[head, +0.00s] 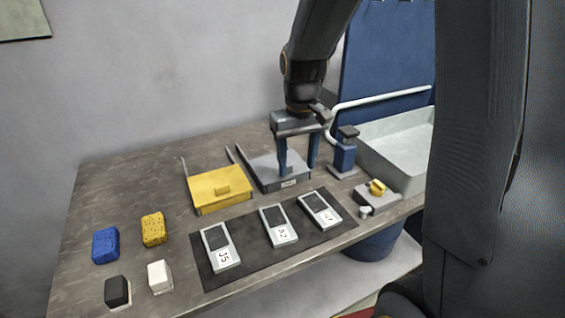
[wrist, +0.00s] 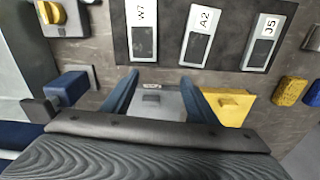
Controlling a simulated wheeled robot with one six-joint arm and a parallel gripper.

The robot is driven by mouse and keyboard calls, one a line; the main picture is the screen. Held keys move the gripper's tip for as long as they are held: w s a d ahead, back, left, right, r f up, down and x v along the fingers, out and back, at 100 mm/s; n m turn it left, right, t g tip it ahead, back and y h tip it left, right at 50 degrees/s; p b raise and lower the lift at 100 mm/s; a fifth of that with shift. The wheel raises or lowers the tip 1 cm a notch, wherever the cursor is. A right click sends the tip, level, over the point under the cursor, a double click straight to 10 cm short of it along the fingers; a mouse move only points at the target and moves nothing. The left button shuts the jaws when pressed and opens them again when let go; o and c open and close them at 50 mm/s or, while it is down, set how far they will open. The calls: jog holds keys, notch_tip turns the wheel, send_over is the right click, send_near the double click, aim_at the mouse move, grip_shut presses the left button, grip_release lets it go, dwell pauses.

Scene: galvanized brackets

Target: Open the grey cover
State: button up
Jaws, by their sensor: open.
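The grey cover (head: 262,172) lies flat on its low box on the bench, with a white label on the front face. In the wrist view the grey cover (wrist: 168,102) shows between my fingers, with a small dark tab (wrist: 151,98) on it. My gripper (head: 298,169) is open and points down over the right part of the cover. One finger hides part of the cover in the head view. Both fingers also show in the wrist view (wrist: 158,80), one on each side of the tab. I cannot tell whether they touch the cover.
A yellow cover (head: 220,188) is close on the left. A blue post device (head: 343,155) stands close on the right, before a pale basin (head: 400,150). Labelled devices (head: 278,226) lie on a dark mat (head: 245,258) in front. Sponges and blocks are at far left.

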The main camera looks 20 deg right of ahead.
jog(key=shift+n+g, duration=0.3)
jog(key=shift+n, duration=0.2)
jog(key=w, duration=0.9)
jog(key=shift+w, duration=0.4)
jog(key=shift+f+p, duration=0.95)
jog(key=shift+f, duration=2.9)
